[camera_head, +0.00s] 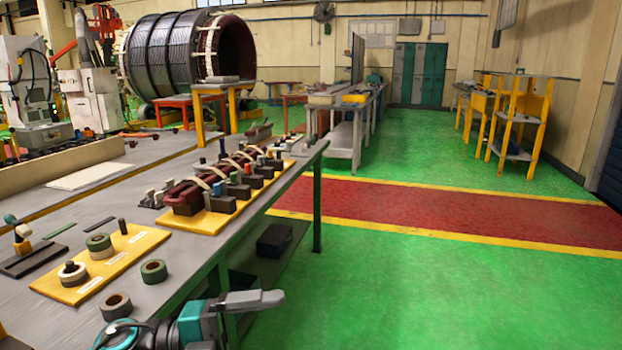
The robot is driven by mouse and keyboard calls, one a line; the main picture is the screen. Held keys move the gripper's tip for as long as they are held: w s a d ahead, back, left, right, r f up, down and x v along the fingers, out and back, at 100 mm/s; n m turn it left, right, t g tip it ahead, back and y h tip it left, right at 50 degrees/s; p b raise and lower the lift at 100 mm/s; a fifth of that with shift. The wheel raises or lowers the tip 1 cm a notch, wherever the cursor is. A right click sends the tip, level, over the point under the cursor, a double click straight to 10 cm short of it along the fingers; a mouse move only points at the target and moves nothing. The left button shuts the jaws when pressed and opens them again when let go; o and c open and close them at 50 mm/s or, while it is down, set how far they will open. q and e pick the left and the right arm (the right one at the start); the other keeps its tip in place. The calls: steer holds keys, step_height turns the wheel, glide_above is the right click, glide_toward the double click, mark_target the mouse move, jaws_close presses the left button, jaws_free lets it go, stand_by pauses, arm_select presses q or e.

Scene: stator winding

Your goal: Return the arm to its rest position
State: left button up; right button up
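A teal, black and grey jointed arm part (195,325), which looks like my own, shows at the bottom edge in front of the workbench. Its pale grey end points right over the green floor. I cannot tell which arm it belongs to, and the rest of it is cut off by the frame. I make out no gripper fingers on it, and no other arm shows. Nothing is seen held.
The grey workbench (185,258) fills the left. It bears a yellow board with tape rolls (83,285), loose rolls (115,306) and a yellow board with dark coils (210,222). A black box (275,240) sits underneath. Green floor (430,295) to the right is clear.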

arm_select(q)
steer(key=a+f+n+t+y, duration=0.4)
steer(key=f+n+t+y, duration=0.25)
steer(key=n, duration=0.45)
steer(key=a+f+n+t+y, duration=0.3)
steer(key=f+n+t+y, duration=0.35)
steer(key=n, duration=0.55)
steer(key=s+a+f+n+g+y, duration=0.1)
steer(key=s+a+f+n+g, duration=0.1)
steer(key=s+f, duration=0.3)
steer(key=s+a+f+n+g+y, duration=0.2)
steer(key=s+f+n, duration=0.2)
steer(key=f, duration=0.5)
steer(key=shift+s+a+f+g+y, duration=0.3)
steer(key=shift+s+f+g, duration=0.1)
steer(key=shift+s, duration=0.85)
